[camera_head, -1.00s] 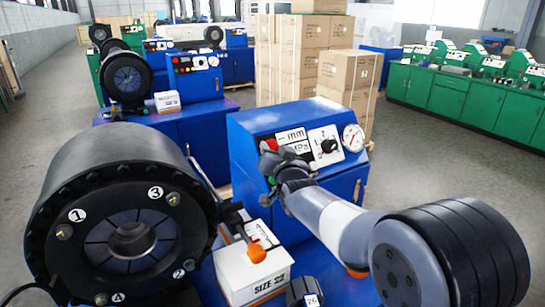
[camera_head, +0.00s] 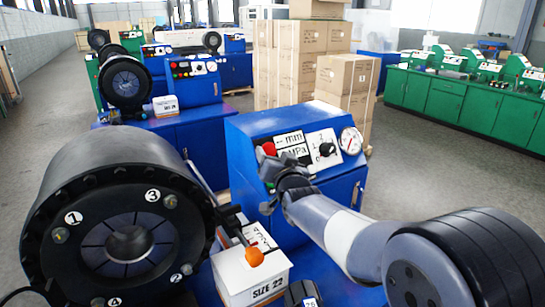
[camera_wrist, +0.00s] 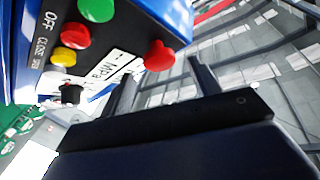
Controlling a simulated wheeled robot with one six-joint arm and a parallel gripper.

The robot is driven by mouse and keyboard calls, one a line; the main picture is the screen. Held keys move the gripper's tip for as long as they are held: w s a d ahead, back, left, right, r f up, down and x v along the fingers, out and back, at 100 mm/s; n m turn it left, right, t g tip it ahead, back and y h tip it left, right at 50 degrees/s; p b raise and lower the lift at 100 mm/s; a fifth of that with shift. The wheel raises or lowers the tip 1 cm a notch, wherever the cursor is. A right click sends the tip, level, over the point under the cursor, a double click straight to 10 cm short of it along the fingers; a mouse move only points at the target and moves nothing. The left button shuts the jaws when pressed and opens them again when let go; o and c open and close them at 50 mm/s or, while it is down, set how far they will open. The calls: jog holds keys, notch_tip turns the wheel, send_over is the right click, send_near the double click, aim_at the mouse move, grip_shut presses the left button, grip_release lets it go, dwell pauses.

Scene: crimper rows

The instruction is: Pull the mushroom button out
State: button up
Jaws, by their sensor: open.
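The red mushroom button (camera_head: 268,149) sits on the upper left of the blue control box's (camera_head: 250,133) sloped panel. In the wrist view a large red mushroom button (camera_wrist: 158,55) stands out from the panel, beyond the fingertips and roughly between them. My gripper (camera_head: 284,170) is just below and right of the button in the head view, with its fingers partly hidden. In the wrist view my gripper (camera_wrist: 163,76) is open and empty. Whether a finger touches the button cannot be told.
The panel also bears a black knob (camera_head: 327,149), a gauge (camera_head: 351,140) and other buttons, including a green one (camera_wrist: 97,8) and a yellow one (camera_wrist: 62,57). A big black crimper head (camera_head: 125,215) stands left, with a white box (camera_head: 240,275) beside it.

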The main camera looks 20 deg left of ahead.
aim_at(268, 149)
jog(key=b+v, duration=0.2)
jog(key=v, duration=0.7)
jog(key=shift+b, duration=0.3)
jog(key=shift+w, duration=0.1)
jog(key=p+x, duration=0.4)
jog(key=x, duration=0.6)
jog(key=shift+w+a+r, duration=0.1)
jog(key=shift+w+a, duration=0.25)
jog(key=shift+w, duration=0.1)
jog(key=shift+p, duration=0.5)
jog(key=shift+a+f, duration=0.1)
jog(key=shift+f, duration=0.15)
jog(key=shift+b, duration=0.4)
